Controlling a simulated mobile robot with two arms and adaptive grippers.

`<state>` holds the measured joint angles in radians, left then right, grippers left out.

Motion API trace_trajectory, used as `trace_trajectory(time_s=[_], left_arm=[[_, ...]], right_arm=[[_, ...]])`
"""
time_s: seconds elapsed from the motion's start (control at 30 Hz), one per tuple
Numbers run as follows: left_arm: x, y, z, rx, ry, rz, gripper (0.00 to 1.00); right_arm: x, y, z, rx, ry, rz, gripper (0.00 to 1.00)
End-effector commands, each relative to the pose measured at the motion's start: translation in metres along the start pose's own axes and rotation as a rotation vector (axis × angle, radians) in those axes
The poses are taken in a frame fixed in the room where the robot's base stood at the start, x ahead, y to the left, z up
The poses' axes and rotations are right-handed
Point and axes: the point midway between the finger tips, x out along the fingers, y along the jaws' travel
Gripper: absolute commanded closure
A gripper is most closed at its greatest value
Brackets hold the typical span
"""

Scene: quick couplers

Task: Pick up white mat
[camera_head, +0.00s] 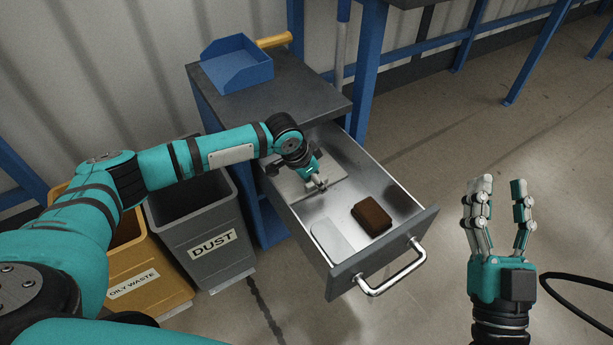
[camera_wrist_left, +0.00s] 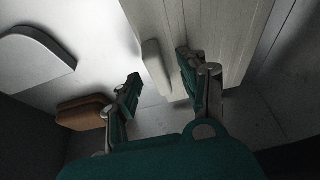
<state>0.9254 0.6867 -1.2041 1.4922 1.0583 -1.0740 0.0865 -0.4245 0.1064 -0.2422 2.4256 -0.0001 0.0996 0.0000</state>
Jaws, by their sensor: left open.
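An open metal drawer (camera_head: 347,262) holds a flat white piece with a rounded end (camera_head: 332,240), near its front. Its rounded end shows at the upper left of the left wrist view (camera_wrist_left: 38,58). A pale flat board (camera_head: 333,187) lies farther back in the drawer, partly hidden by my left gripper (camera_head: 318,181). I cannot tell which of these is the white mat. In the left wrist view, my left gripper (camera_wrist_left: 160,76) is open, with a pale raised bar (camera_wrist_left: 153,62) showing between its fingers. My right gripper (camera_head: 503,185) is open and empty, right of the drawer.
A brown block (camera_head: 372,217) lies in the drawer beside the rounded white piece. The drawer handle (camera_head: 395,276) sticks out in front. A blue tray (camera_head: 237,65) stands on the cabinet top (camera_head: 300,90). A grey DUST bin (camera_head: 207,240) and a yellow OILY WASTE bin (camera_head: 150,283) stand left.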

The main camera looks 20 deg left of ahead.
Motion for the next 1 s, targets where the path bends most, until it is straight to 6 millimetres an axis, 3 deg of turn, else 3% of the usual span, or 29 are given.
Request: trace_trajectory(time_s=[0.1,0.4,1.0], left_arm=[[-0.0003,0.0000,-0.0002,0.000,0.000,0.000,0.59],[-0.0004,0.0000,-0.0001,0.000,0.000,0.000,0.99],[-0.0032,0.0007,-0.0020,0.000,0.003,0.000,1.00]], right_arm=[[0.0001,0.0000,0.0001,0.000,-0.001,0.000,0.61],[0.0001,0.0000,0.0006,0.000,-0.003,0.000,0.61],[0.0010,0.0005,0.0042,-0.001,-0.031,0.001,0.61]])
